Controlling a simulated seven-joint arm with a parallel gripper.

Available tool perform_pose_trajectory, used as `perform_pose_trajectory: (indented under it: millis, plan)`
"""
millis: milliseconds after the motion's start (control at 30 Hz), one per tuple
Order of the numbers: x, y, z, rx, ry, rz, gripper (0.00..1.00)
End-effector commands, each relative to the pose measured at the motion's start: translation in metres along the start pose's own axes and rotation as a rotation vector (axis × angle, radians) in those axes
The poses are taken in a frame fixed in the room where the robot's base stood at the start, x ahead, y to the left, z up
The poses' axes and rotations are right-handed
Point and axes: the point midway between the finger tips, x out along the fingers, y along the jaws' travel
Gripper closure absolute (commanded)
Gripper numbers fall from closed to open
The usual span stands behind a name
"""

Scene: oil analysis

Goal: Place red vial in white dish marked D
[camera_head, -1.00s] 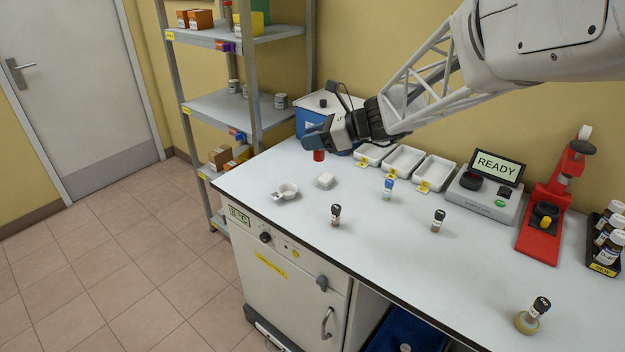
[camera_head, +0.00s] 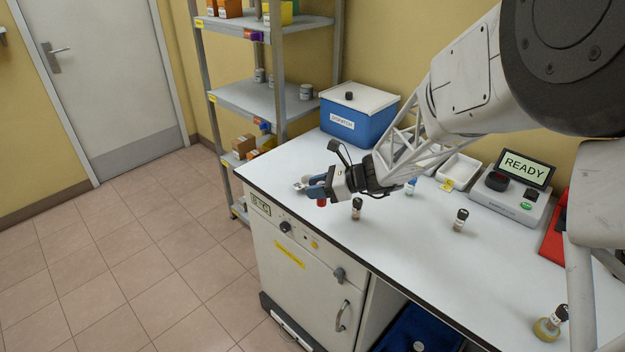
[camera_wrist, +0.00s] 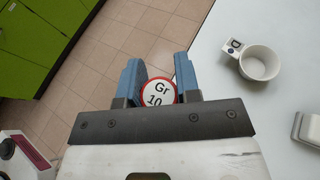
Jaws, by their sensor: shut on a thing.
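My gripper (camera_head: 314,190) is shut on the red vial (camera_head: 321,203), near the front left edge of the bench. In the wrist view the vial's round red-rimmed top (camera_wrist: 160,92), marked "Gr 10", sits between the two blue fingers (camera_wrist: 158,76). Floor shows around it there, just left of the bench edge. The white round dish (camera_wrist: 260,62) stands on the bench to the right of the gripper in the wrist view. Its tab bears a D (camera_wrist: 234,46). Its bowl looks empty. In the head view my gripper mostly covers the dish.
Small dark-capped vials stand on the bench (camera_head: 357,208), (camera_head: 460,220), (camera_head: 550,325), and a blue-topped one (camera_head: 411,186). A white tray (camera_head: 458,170), a READY device (camera_head: 510,195) and a blue box (camera_head: 358,115) are behind. A white block (camera_wrist: 308,128) is near the dish.

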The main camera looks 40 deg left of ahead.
Motion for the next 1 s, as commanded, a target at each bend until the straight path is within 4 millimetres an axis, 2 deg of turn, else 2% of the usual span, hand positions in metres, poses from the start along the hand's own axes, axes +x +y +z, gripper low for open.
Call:
perform_pose_trajectory:
  millis: [133,567,767,1000]
  plan:
    - [0.003,0.0,-0.007,0.0,0.0,0.0,0.92]
    - [0.004,-0.003,-0.007,0.0,0.0,0.0,0.92]
    - [0.011,-0.018,-0.006,0.0,0.0,0.0,0.92]
    - [0.023,-0.048,-0.005,0.0,0.0,0.001,0.92]
